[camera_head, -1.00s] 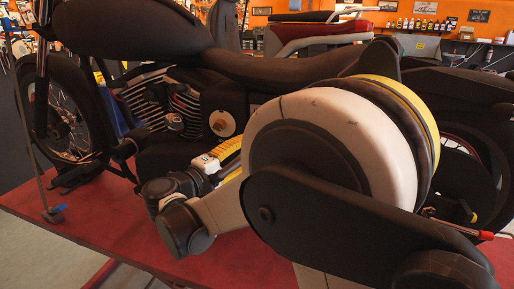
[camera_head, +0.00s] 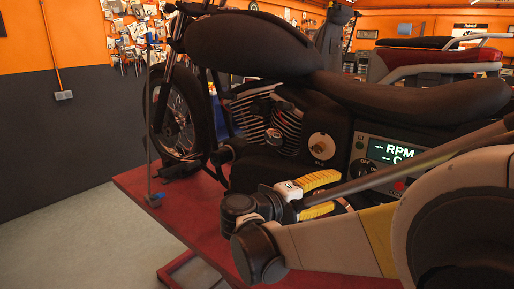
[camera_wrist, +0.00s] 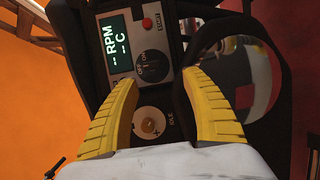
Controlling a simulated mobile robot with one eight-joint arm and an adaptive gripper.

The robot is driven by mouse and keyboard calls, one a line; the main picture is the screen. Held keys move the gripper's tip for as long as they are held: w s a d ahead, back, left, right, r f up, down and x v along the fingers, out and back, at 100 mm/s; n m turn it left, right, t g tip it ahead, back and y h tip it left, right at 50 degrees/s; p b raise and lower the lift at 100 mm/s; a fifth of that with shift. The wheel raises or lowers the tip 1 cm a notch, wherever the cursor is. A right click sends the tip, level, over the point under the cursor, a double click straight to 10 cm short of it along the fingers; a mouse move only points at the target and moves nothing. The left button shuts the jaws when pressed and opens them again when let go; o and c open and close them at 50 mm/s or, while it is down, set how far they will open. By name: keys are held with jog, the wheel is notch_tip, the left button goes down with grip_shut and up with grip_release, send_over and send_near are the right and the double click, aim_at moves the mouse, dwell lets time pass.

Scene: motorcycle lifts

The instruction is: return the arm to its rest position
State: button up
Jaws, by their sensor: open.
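My gripper (camera_head: 337,192) has yellow fingers and is open and empty. In the head view it is in front of the motorcycle's engine, below the round idle dial (camera_head: 321,146). My arm comes in from the right and bends back to it. In the wrist view the two fingers of my gripper (camera_wrist: 162,80) stand apart, with the idle dial (camera_wrist: 149,123) showing between them. A panel with an RPM display (camera_head: 391,151) is right of the dial in the head view, partly hidden by my arm. The same panel (camera_wrist: 162,30) lies beyond the fingertips in the wrist view.
The dark motorcycle (camera_head: 250,42) stands on a red lift (camera_head: 150,187). A thin upright stand (camera_head: 150,120) is by its front wheel (camera_head: 178,115). Bare floor (camera_head: 70,235) lies at the left.

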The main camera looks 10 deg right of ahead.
jog(key=s+d+f+m+g+y+b, duration=0.15)
jog(key=s+d+f+y, duration=0.25)
jog(key=s+f+y, duration=0.5)
jog(key=s+a+f+m+t+y+b, duration=0.1)
jog(key=s+a+f+m+y, duration=0.2)
jog(key=s+a+f+y, duration=0.3)
jog(key=shift+s+a+f+t+y, duration=0.15)
jog(key=shift+s+a+t+y, duration=0.25)
jog(key=shift+s+a, duration=1.45)
jog(key=shift+s+d, duration=0.55)
